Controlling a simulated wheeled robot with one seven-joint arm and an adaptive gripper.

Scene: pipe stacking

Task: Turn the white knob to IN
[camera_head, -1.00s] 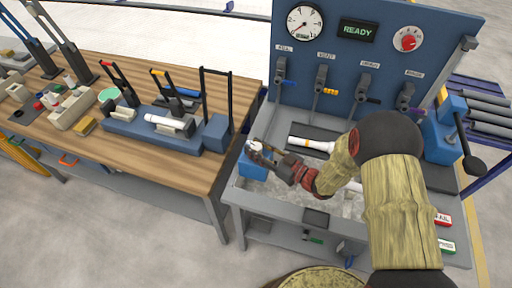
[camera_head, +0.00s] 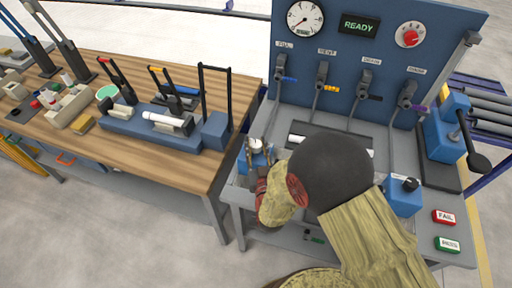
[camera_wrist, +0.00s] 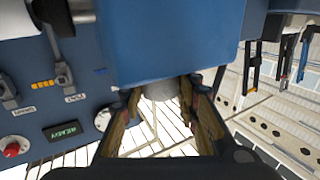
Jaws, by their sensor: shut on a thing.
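The white knob (camera_head: 256,144) sits on a small blue block (camera_head: 245,164) at the left front of the grey test bench in the head view. In the wrist view, the pale round knob (camera_wrist: 160,90) lies between my fingertips, against the large blue face of its block (camera_wrist: 175,40). My gripper (camera_head: 258,152) is shut on the white knob, one finger on each side; it also shows in the wrist view (camera_wrist: 160,97). Any IN marking is too small or hidden to read.
A blue panel (camera_head: 395,60) carries several levers, a gauge (camera_head: 305,18) and a READY display (camera_head: 359,25). A white pipe (camera_head: 297,138) is partly hidden behind my arm. A blue block with a black knob (camera_head: 405,200) stands right. A wooden workbench (camera_head: 190,175) adjoins left.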

